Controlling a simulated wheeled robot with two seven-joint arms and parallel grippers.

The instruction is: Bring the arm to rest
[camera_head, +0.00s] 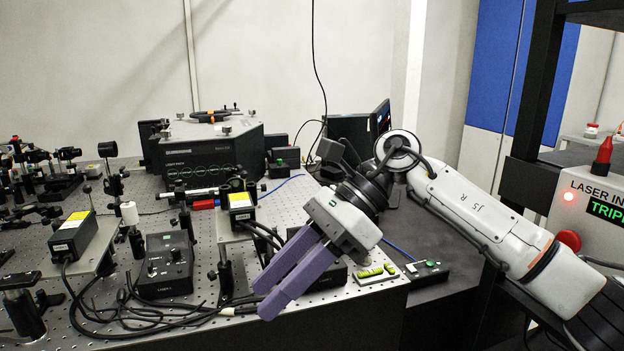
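My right gripper (263,300) has two purple fingers that point down and to the left, above the front edge of the optical bench (215,335). A narrow gap shows between the fingers, with nothing held in it. My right arm (470,215) comes in from the right side, bent at the top, with its white links over the bench's right end. My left gripper is not in view.
A yellow-green level (376,273) and a small switch box (427,269) lie right of the fingers. A laser controller (166,265), cables and posts crowd the bench to the left. An interlock box (590,205) reading "TRIP" and a dark frame (535,110) stand at right.

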